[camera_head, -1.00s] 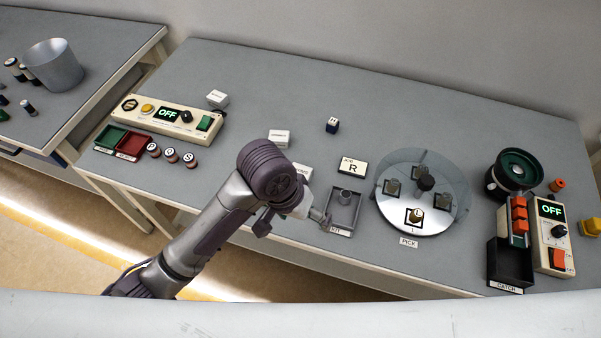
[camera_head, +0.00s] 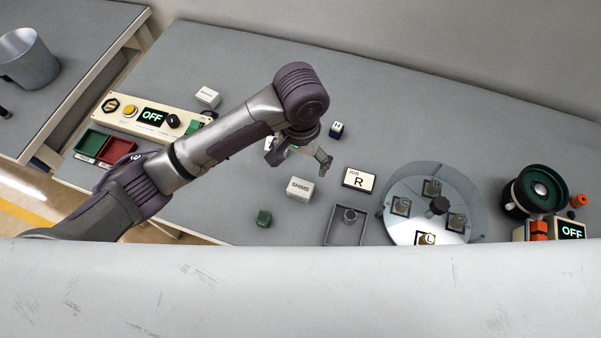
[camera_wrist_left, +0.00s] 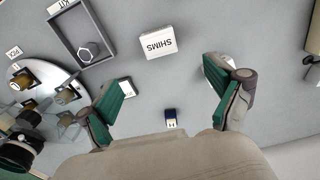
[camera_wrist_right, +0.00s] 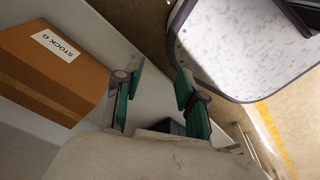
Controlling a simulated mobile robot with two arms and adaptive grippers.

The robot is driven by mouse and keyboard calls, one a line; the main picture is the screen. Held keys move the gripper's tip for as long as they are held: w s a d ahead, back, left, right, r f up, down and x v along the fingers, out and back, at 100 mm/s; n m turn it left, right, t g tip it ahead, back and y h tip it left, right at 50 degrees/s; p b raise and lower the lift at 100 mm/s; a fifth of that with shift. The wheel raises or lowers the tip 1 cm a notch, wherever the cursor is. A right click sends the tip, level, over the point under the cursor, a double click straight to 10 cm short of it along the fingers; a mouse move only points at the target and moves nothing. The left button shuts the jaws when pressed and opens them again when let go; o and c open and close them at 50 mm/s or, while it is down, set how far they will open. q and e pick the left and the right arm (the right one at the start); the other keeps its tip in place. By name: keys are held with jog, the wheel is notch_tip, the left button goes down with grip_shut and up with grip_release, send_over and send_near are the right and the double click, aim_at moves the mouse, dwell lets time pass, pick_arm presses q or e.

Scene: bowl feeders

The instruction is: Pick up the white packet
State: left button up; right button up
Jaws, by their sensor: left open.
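A white box marked SHIMS (camera_head: 300,188) stands on the table, left of the kit tray; it also shows in the left wrist view (camera_wrist_left: 158,42). A second white box (camera_head: 208,97) stands behind the control panel, its label too small to read. My left gripper (camera_head: 298,160) is open and empty above the table, just behind the SHIMS box. In the left wrist view a pale object (camera_wrist_left: 216,68) is partly hidden by a finger; I cannot tell what it is. My right gripper (camera_wrist_right: 160,75) is open and away from these boxes.
The kit tray (camera_head: 329,238), an R card (camera_head: 359,180), a dark blue cube (camera_head: 337,129) and a green cube (camera_head: 264,218) are nearby. The round pick plate (camera_head: 407,225) is at right. The back of the table is clear. The right wrist view shows a brown carton (camera_wrist_right: 40,85).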

pick_arm(q)
send_over(300, 187)
jog(key=f, duration=0.7)
jog(key=shift+s+p, duration=0.25)
jog(key=shift+p, duration=0.05)
jog(key=shift+w+f, duration=0.1)
jog(key=shift+f, duration=0.25)
notch_tip(300, 187, down, 4)
jog(key=shift+w+f+p, duration=0.1)
jog(key=shift+p, duration=0.45)
jog(key=shift+f, duration=0.55)
jog(key=shift+c, duration=0.9)
jog(key=c, duration=1.1)
jog(key=shift+c, duration=0.4)
pick_arm(e)
jog(key=s, duration=0.1)
jog(key=s+r, duration=0.1)
jog(key=s, duration=0.1)
jog(key=shift+r, duration=0.3)
pick_arm(q)
jog(key=shift+r, duration=0.15)
